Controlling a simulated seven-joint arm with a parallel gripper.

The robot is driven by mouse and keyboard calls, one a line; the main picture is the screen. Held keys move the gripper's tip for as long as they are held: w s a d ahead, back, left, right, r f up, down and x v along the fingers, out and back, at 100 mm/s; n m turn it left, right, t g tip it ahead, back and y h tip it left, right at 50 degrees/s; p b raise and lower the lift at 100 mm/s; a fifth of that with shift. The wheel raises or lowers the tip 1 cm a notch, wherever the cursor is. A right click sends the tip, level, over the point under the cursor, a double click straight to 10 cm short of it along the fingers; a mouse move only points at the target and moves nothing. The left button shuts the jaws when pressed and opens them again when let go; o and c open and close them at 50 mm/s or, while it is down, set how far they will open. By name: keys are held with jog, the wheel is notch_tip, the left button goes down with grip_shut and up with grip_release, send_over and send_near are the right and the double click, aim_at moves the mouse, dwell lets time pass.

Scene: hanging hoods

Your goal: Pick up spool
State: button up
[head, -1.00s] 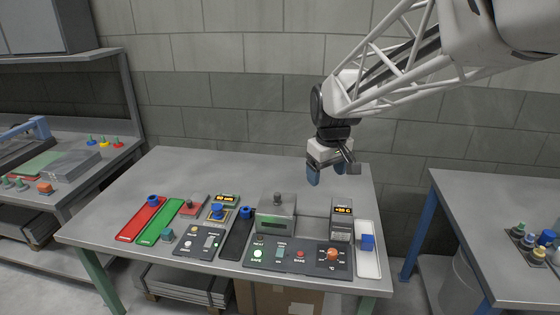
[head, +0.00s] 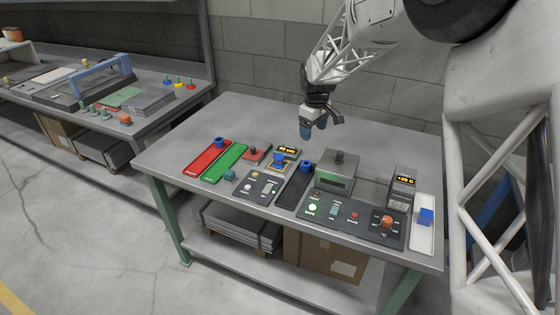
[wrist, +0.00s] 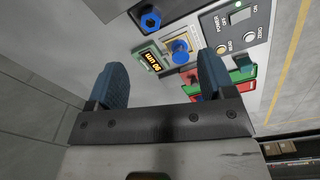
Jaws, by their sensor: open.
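My gripper (head: 313,127) is open and empty, above the rear middle of the workbench. Its two blue fingers also show in the wrist view (wrist: 164,82). One stands on the red strip (head: 219,142). One sits at the yellow-framed station (head: 279,158) beside a lit display; in the wrist view it is ahead of the fingers, between them (wrist: 180,50). One is at the far end of the black strip (head: 306,165), and it shows at the top of the wrist view (wrist: 150,20). The gripper touches none of them.
A grey box with a knob (head: 335,178) and a control panel (head: 350,220) stand right of the black strip. A green strip (head: 224,163) lies beside the red one. The bench's rear left is clear.

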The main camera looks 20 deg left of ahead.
aim_at(279, 156)
jog(key=a+f+n, duration=0.1)
jog(key=a+f, duration=0.2)
jog(key=a, duration=0.1)
jog(key=w+a+f+n, duration=0.1)
jog(key=a+f, duration=0.2)
jog(key=a, duration=0.2)
jog(key=w+a+f+n, duration=0.1)
jog(key=a+f, duration=0.3)
jog(key=shift+w+a, duration=0.1)
jog(key=shift+a, duration=0.2)
jog(key=shift+f, duration=1.35)
jog(key=shift+d, duration=0.1)
jog(key=shift+f, duration=2.6)
jog(key=c, duration=1.1)
